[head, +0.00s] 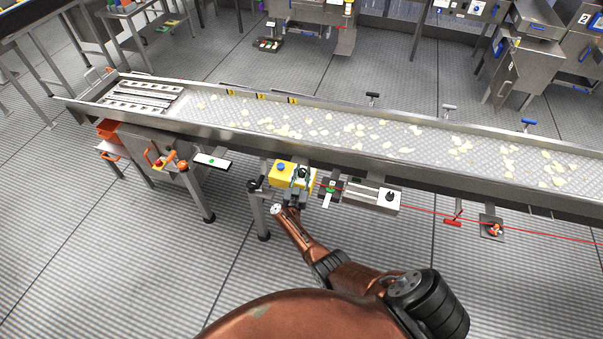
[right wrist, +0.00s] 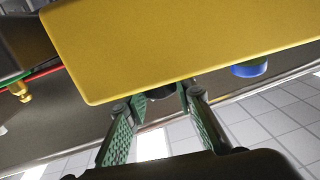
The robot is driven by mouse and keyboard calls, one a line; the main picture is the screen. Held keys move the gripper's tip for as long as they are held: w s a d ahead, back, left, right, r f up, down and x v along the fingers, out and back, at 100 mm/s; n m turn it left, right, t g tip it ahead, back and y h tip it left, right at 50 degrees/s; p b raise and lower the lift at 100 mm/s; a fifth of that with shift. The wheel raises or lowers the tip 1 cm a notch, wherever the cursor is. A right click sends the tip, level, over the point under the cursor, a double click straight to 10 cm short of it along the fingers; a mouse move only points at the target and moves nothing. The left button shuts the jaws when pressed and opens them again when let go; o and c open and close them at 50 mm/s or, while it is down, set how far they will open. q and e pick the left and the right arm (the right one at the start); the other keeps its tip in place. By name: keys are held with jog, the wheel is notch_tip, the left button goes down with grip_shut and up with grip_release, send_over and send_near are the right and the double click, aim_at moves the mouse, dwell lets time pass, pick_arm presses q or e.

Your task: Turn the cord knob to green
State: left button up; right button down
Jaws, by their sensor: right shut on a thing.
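The yellow control box (head: 279,178) is mounted at the near side of the conveyor and has a blue button (head: 281,166) on top. It fills the upper part of the right wrist view (right wrist: 190,45), where the blue button (right wrist: 249,69) shows at its lower edge. My right gripper (head: 300,180) is at the right part of the box. In the right wrist view its two green-padded fingers (right wrist: 156,98) are closed around a dark knob (right wrist: 162,92) on the box. Most of the knob is hidden, and no green mark on it is readable. My left gripper is not in view.
A red cord (head: 500,224) runs right from the box along the conveyor (head: 420,178). A grey slide unit with a black knob (head: 390,196) sits right of the box. A white panel with a green dot (head: 211,161) is to the left. The near floor is clear.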

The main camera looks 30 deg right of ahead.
aim_at(301, 174)
dwell(0.4)
jog(key=c, duration=1.6)
grip_release()
jog(key=shift+s+a+f, duration=0.1)
jog(key=shift+s+a, duration=0.2)
jog(key=v, duration=0.6)
jog(key=shift+s+a, duration=0.2)
jog(key=shift+s, duration=0.05)
